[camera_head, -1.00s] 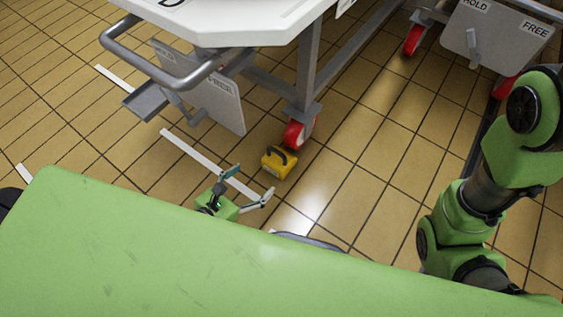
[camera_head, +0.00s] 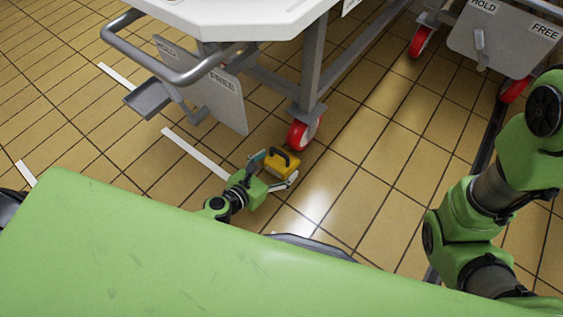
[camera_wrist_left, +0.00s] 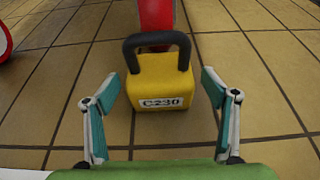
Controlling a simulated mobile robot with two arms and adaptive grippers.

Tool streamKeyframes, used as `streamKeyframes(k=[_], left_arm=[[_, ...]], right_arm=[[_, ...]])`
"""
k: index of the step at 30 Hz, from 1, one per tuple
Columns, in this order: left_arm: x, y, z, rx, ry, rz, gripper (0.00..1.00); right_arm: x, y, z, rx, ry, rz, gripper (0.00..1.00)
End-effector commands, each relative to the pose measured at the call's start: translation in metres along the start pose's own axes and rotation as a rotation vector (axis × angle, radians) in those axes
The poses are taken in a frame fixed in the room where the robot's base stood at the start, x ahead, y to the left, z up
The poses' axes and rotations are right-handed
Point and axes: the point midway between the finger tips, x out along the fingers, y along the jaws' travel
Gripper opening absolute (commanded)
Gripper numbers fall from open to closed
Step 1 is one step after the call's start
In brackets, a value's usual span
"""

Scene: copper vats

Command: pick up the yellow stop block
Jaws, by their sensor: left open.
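The yellow stop block (camera_head: 283,164) sits on the tiled floor, against or just in front of a red cart wheel. It has a black handle on top. In the left wrist view the block (camera_wrist_left: 161,84) stands upright with a label reading C-230, centred between the fingers and a little ahead of them. My left gripper (camera_head: 272,170) is open around the near side of the block. In the left wrist view my left gripper (camera_wrist_left: 160,112) has both fingers spread wide, with a gap on each side of the block. My right gripper does not show.
The red wheel (camera_head: 303,134) belongs to a white-topped cart (camera_head: 235,20) with a grey tube handle (camera_head: 175,72) and a HOLD/FREE plate (camera_head: 215,92). A second cart with red wheels (camera_head: 421,41) stands at the upper right. Floor right of the block is clear.

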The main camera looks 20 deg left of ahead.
Motion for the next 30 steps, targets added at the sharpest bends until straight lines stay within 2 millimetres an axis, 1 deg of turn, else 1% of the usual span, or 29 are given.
streamKeyframes(k=[1, 3, 6, 14, 15, 17, 18, 20, 21, 30], left_arm=[[0.010, 0.000, -0.001, 0.000, -0.002, 0.000, 0.78], [0.019, 0.000, -0.001, 0.000, -0.001, 0.001, 0.78], [0.027, 0.000, -0.001, 0.001, 0.000, 0.001, 0.78], [0.028, 0.000, 0.000, 0.000, 0.001, 0.001, 0.78], [0.028, 0.000, 0.000, 0.000, 0.000, 0.001, 0.67], [0.028, 0.000, 0.000, 0.000, 0.000, 0.001, 0.52], [0.028, 0.000, 0.000, 0.000, 0.000, 0.001, 0.41], [0.028, 0.000, 0.000, 0.001, 0.000, 0.001, 0.26], [0.028, 0.000, 0.000, 0.001, 0.001, 0.001, 0.22], [0.026, 0.000, 0.003, 0.001, -0.002, 0.001, 0.22]], right_arm=[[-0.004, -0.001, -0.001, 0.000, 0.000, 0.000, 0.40], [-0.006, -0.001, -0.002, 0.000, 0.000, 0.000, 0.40], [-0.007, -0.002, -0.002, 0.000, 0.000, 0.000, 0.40], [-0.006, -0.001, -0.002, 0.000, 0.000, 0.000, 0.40], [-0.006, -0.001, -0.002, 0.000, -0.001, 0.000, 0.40], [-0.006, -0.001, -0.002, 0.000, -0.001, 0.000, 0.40], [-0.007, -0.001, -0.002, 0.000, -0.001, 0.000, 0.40], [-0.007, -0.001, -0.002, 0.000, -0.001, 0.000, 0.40], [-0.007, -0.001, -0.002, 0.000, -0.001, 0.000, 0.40], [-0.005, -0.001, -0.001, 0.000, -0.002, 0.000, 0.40]])
